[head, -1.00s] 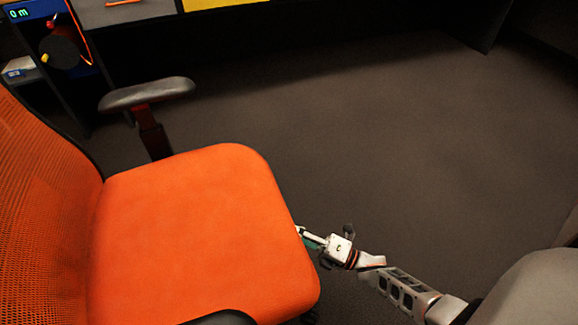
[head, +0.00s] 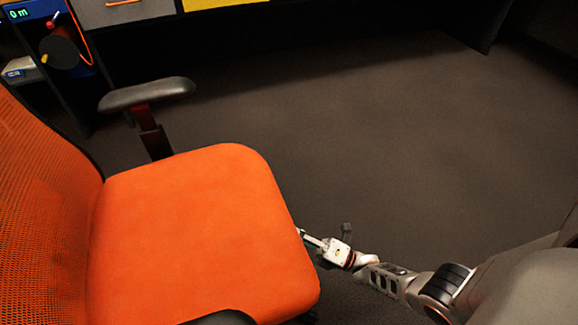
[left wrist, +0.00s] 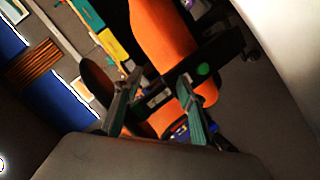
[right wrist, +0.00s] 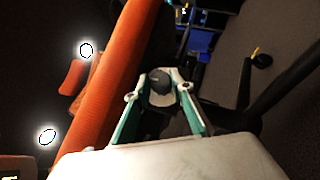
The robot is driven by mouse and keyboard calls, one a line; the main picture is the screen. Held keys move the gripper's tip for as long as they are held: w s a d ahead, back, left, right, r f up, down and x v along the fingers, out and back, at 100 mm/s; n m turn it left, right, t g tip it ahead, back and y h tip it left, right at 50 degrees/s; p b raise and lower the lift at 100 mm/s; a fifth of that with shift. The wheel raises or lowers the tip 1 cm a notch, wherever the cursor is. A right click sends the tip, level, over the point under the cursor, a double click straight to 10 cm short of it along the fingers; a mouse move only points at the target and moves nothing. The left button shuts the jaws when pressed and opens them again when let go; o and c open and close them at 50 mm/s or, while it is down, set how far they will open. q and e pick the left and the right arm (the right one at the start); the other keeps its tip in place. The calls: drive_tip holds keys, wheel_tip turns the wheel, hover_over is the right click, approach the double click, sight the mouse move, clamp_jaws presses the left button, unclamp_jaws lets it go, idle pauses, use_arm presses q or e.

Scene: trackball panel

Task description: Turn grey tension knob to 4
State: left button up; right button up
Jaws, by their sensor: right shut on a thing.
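The grey tension knob (right wrist: 160,82) is a dark round knob under the front edge of the orange chair seat. It shows in the right wrist view between my right gripper's (right wrist: 160,76) green-sided fingers, which are shut on it. In the head view my right gripper (head: 311,240) reaches to the seat's right edge, and the seat hides the knob. No scale numbers are readable. My left gripper (left wrist: 160,79) is open and empty in the left wrist view, its fingers wide apart. It is outside the head view.
The orange chair (head: 190,230) fills the left of the head view, with a black armrest (head: 147,94). Drawers (head: 125,12) and a dark round item (head: 60,52) are at the back left. The carpet (head: 390,130) right of the chair is clear.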

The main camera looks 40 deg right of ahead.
drive_tip(key=shift+s+f, duration=0.1)
drive_tip(key=o, duration=1.1)
drive_tip(key=shift+o, duration=0.2)
drive_tip(key=r+v, duration=0.2)
drive_tip(key=v, duration=0.6)
drive_tip(key=s+r+v, duration=0.1)
drive_tip(key=v, duration=0.7)
drive_tip(key=shift+d+r, duration=0.3)
drive_tip(key=shift+d, duration=0.1)
drive_tip(key=shift+s, duration=0.15)
